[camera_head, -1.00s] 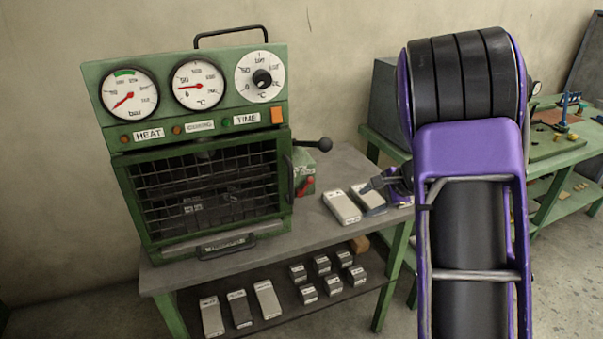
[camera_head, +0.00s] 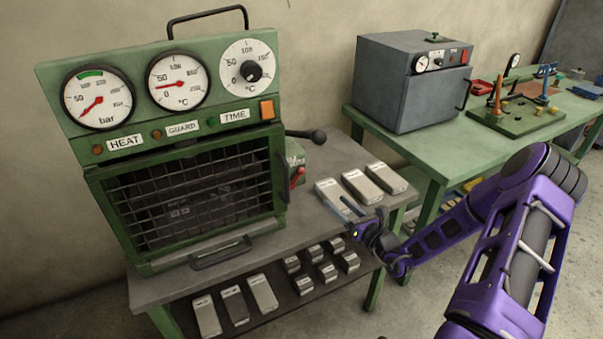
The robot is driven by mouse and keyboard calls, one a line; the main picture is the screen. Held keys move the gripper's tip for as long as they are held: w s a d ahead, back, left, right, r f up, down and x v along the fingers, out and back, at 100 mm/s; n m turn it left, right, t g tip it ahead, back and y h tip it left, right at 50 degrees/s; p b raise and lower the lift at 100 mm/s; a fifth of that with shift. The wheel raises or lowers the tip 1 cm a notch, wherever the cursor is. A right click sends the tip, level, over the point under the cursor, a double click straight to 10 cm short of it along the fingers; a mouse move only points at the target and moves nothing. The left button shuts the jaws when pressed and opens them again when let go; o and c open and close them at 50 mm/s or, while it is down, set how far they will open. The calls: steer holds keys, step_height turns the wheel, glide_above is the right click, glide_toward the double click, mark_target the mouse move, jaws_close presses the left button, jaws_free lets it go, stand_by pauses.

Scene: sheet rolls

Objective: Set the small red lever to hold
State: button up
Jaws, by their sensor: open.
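The small red lever (camera_head: 297,176) sits on a small green box (camera_head: 295,156) at the right side of the green press (camera_head: 185,160). The box carries pale lettering that is too small to read, so I cannot tell which setting the lever is at. My gripper (camera_head: 351,212) is open and empty, to the right of and below the lever in the picture, apart from it. Its fingers point up and left, in front of the pale blocks on the bench.
More blocks stand on the lower shelf. A grey oven (camera_head: 410,85) stands on the green table behind.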

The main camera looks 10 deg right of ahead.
mark_target(303, 173)
steer(key=x, duration=1.6)
steer(key=shift+w+a, duration=0.2)
steer(key=shift+w, duration=0.05)
jaws_close()
stand_by(0.7)
